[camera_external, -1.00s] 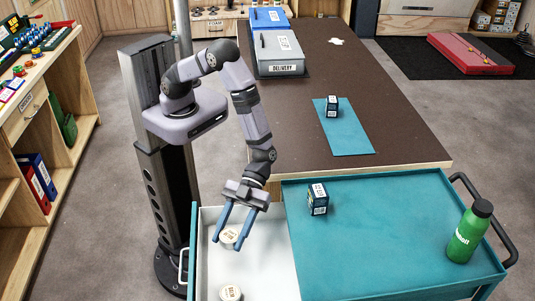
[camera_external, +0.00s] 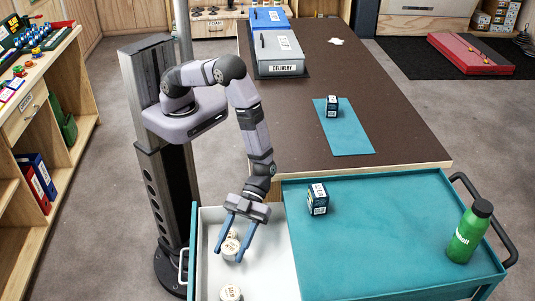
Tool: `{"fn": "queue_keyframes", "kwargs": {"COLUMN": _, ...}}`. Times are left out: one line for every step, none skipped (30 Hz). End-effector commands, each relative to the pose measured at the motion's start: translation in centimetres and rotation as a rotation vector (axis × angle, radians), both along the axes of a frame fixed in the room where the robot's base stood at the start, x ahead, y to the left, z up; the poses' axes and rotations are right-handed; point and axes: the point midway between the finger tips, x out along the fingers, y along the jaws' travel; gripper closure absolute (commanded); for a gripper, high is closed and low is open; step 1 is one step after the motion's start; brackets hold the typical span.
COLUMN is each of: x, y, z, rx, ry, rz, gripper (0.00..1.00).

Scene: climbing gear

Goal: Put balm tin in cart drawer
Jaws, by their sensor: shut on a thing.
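A white, round balm tin (camera_external: 231,245) with a printed label is between the fingers of my gripper (camera_external: 231,252). My gripper points down over the open, white-lined cart drawer (camera_external: 272,266) and is shut on this tin. I cannot tell whether the tin touches the drawer floor. A second white tin (camera_external: 230,292) with a label lies in the drawer nearer the camera, partly cut off by the picture's bottom edge.
The teal cart top (camera_external: 385,235) beside the drawer holds a dark blue box (camera_external: 318,199) and a green bottle (camera_external: 468,232). Behind is a brown table with another box (camera_external: 332,107) on a teal mat (camera_external: 345,138) and a grey delivery bin (camera_external: 280,52).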

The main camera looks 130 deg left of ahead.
Motion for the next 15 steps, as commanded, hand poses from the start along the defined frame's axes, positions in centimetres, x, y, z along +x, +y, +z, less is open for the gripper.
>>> {"fn": "queue_keyframes", "kwargs": {"x": 0.0, "y": 0.0, "z": -0.1, "rx": 0.000, "ry": 0.000, "rz": 0.000, "gripper": 0.79}}
{"fn": "queue_keyframes", "kwargs": {"x": 0.0, "y": 0.0, "z": -0.2, "rx": 0.000, "ry": 0.000, "rz": 0.000, "gripper": 0.79}}
{"fn": "queue_keyframes", "kwargs": {"x": 0.0, "y": 0.0, "z": -0.3, "rx": 0.000, "ry": 0.000, "rz": 0.000, "gripper": 0.79}}
{"fn": "queue_keyframes", "kwargs": {"x": 0.0, "y": 0.0, "z": -0.4, "rx": 0.000, "ry": 0.000, "rz": 0.000, "gripper": 0.79}}
{"fn": "queue_keyframes", "kwargs": {"x": 0.0, "y": 0.0, "z": -0.5, "rx": 0.000, "ry": 0.000, "rz": 0.000, "gripper": 0.79}}
{"fn": "queue_keyframes", "kwargs": {"x": 0.0, "y": 0.0, "z": -0.6, "rx": 0.000, "ry": 0.000, "rz": 0.000, "gripper": 0.79}}
{"fn": "queue_keyframes", "kwargs": {"x": 0.0, "y": 0.0, "z": -0.7, "rx": 0.000, "ry": 0.000, "rz": 0.000, "gripper": 0.79}}
{"fn": "queue_keyframes", "kwargs": {"x": 0.0, "y": 0.0, "z": -0.8, "rx": 0.000, "ry": 0.000, "rz": 0.000, "gripper": 0.79}}
{"fn": "queue_keyframes", "kwargs": {"x": 0.0, "y": 0.0, "z": -0.9, "rx": 0.000, "ry": 0.000, "rz": 0.000, "gripper": 0.79}}
{"fn": "queue_keyframes", "kwargs": {"x": 0.0, "y": 0.0, "z": -0.9, "rx": 0.000, "ry": 0.000, "rz": 0.000, "gripper": 0.79}}
{"fn": "queue_keyframes", "kwargs": {"x": 0.0, "y": 0.0, "z": -1.0, "rx": 0.000, "ry": 0.000, "rz": 0.000, "gripper": 0.79}}
{"fn": "queue_keyframes", "kwargs": {"x": 0.0, "y": 0.0, "z": -1.1, "rx": 0.000, "ry": 0.000, "rz": 0.000, "gripper": 0.79}}
{"fn": "queue_keyframes", "kwargs": {"x": 0.0, "y": 0.0, "z": -1.2, "rx": 0.000, "ry": 0.000, "rz": 0.000, "gripper": 0.79}}
{"fn": "queue_keyframes", "kwargs": {"x": 0.0, "y": 0.0, "z": -1.2, "rx": 0.000, "ry": 0.000, "rz": 0.000, "gripper": 0.79}}
{"fn": "queue_keyframes", "kwargs": {"x": 0.0, "y": 0.0, "z": -1.2, "rx": 0.000, "ry": 0.000, "rz": 0.000, "gripper": 0.79}}
